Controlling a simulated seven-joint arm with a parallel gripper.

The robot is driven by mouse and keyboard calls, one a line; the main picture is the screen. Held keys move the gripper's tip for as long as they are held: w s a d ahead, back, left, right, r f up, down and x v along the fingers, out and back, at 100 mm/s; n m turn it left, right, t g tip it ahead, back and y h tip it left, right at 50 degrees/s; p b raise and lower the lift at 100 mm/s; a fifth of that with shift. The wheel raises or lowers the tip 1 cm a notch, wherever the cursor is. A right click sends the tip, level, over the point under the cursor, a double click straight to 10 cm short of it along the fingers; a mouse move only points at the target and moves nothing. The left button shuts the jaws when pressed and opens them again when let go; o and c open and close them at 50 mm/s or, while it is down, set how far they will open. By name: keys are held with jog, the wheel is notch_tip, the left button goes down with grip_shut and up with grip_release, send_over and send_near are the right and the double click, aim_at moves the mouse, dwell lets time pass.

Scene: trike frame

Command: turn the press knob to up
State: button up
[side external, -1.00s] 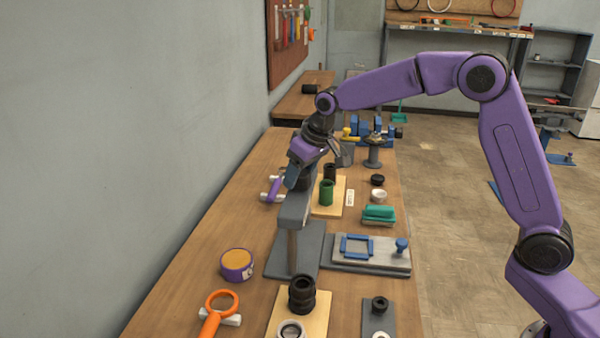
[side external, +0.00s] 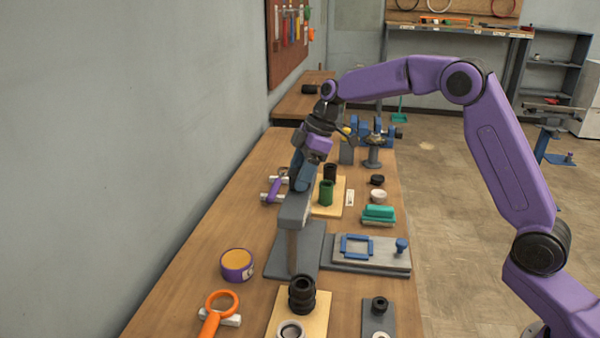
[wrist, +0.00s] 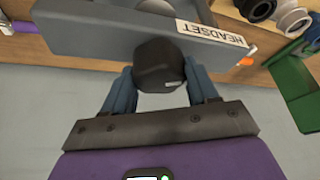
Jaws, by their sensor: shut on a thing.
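The grey press (side external: 293,212) stands on its dark base plate (side external: 268,262) on the bench. In the wrist view its grey head (wrist: 95,32) carries a white label reading HEADSET. The dark, faceted press knob (wrist: 155,60) sits against the head's face. My gripper (wrist: 160,78) has its blue fingers on either side of the knob and is shut on it. In the side view my gripper (side external: 299,180) is tilted at the top of the press, and the knob is hidden there.
Beside the press are a green cylinder (side external: 326,193) on a wooden board, a grey fixture with a blue frame (side external: 358,246), and a purple-rimmed round tin (side external: 237,264). Black rings (side external: 301,295) and an orange-handled tool (side external: 220,303) lie nearer. Bare bench shows left of the press.

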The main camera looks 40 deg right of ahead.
jog(key=n+g, duration=0.1)
jog(key=n, duration=0.2)
jog(key=n+g, duration=0.1)
jog(key=n, duration=0.2)
jog(key=shift+a+n, duration=0.2)
jog(key=shift+n, duration=0.1)
jog(key=n+g, duration=0.1)
jog(key=n, duration=0.2)
jog(key=n+g+h, duration=0.1)
jog(key=n, duration=0.2)
jog(key=shift+g, duration=0.3)
jog(key=shift+n, duration=0.3)
jog(key=o, duration=1)
jog(key=shift+s, duration=0.1)
jog(key=shift+o, duration=0.2)
jog(key=shift+d+r, duration=0.1)
